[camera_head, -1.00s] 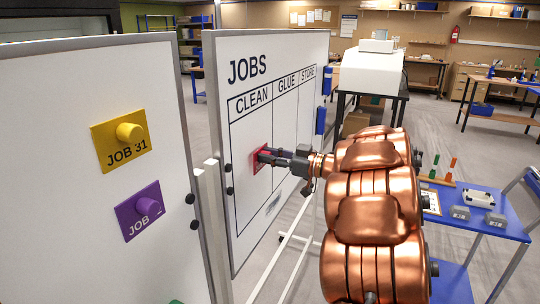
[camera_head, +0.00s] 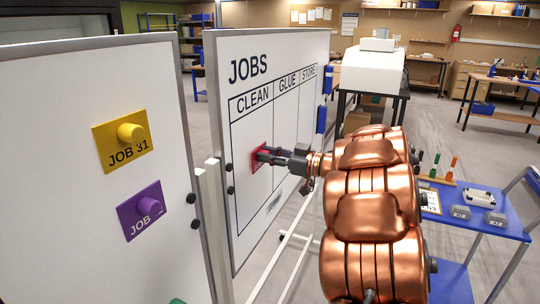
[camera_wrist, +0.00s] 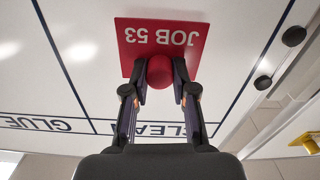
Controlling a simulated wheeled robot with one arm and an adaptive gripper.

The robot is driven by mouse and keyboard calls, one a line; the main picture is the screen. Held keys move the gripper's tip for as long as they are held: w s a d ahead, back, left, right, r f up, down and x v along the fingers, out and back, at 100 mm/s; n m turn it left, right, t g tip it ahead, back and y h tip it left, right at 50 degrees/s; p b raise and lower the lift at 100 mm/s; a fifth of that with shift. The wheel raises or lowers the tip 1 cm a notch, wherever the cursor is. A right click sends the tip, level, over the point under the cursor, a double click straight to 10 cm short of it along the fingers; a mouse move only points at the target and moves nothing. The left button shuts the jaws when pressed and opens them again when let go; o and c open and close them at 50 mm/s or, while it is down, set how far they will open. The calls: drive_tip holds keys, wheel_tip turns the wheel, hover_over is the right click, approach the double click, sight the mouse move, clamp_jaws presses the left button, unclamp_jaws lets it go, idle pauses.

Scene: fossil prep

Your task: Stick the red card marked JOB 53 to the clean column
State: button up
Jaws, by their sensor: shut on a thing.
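The red card marked JOB 53 (camera_wrist: 190,40) shows upside down in the wrist view, with a round red knob (camera_wrist: 160,71) on it. My gripper (camera_wrist: 160,88) is shut on that knob. In the head view my gripper (camera_head: 265,155) holds the red card (camera_head: 256,161) at the JOBS board, in the CLEAN column (camera_head: 250,190), below its heading. The card looks flat against the board or very close to it; I cannot tell whether it touches. In the wrist view the card lies between the column's two lines, near the CLEAN heading (camera_wrist: 165,130).
A nearer white board (camera_head: 70,220) on the left carries a yellow JOB 31 card (camera_head: 125,141) and a purple card (camera_head: 142,209). Black round magnets (camera_wrist: 263,82) sit by the JOBS board's edge. A blue trolley (camera_head: 480,222) with tools stands at the right.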

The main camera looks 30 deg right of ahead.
drive_tip(key=shift+w+a, duration=0.25)
drive_tip(key=shift+w, duration=0.15)
idle(0.5)
drive_tip(key=o, duration=0.9)
drive_tip(key=p+v, duration=0.1)
drive_tip(key=v, duration=0.6)
drive_tip(key=shift+p, duration=0.4)
